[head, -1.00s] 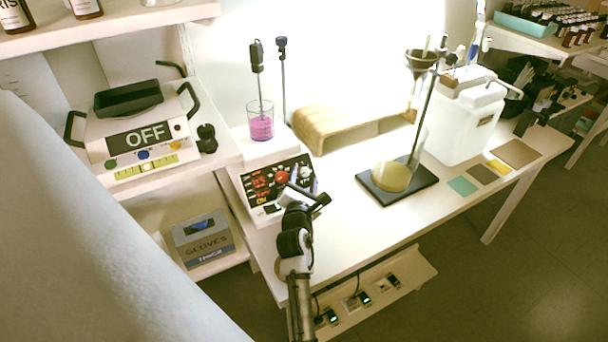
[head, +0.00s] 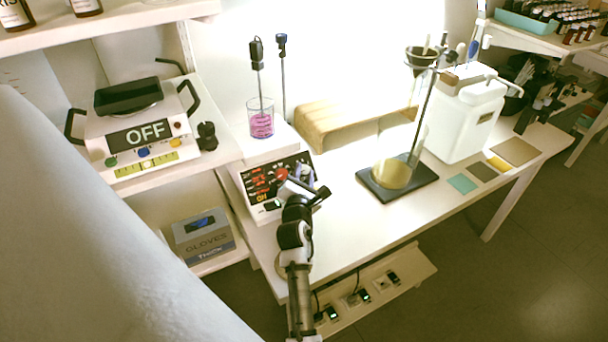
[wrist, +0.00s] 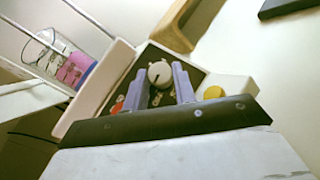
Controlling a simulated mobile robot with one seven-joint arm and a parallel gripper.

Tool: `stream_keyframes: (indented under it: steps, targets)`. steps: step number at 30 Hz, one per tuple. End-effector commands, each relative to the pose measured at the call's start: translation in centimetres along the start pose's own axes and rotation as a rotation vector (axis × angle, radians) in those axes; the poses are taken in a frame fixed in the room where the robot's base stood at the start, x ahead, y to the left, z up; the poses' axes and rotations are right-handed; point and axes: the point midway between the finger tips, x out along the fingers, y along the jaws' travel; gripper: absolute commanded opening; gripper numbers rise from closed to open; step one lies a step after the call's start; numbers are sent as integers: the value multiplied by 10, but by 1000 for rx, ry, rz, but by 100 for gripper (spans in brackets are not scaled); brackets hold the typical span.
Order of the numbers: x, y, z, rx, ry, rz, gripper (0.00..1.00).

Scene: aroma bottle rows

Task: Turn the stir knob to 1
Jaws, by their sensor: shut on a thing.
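The stirrer hotplate (head: 258,178) has a sloped dark panel with lit red and yellow readouts, and a red knob (head: 282,174) shows on it in the head view. In the wrist view a round white knob (wrist: 158,73) with a dark pointer mark sits on the panel (wrist: 150,55). My gripper (wrist: 160,76) has its two purple fingers on either side of the white knob and is shut on it. In the head view my gripper (head: 307,188) is at the panel's right side and covers part of it. The knob's scale marks are too small to read.
A beaker of pink liquid (head: 261,121) stands on the hotplate with a probe above. A stand with a yellow flask (head: 392,172) is to the right. A device reading OFF (head: 140,137) sits on the left shelf.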

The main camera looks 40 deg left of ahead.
Motion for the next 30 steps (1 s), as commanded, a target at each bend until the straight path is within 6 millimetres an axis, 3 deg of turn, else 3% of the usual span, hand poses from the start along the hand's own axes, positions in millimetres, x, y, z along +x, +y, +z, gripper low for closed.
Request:
stream_keyframes:
  steps: [30]
  targets:
    - [2, 11, 4, 397, 0, -483, 4]
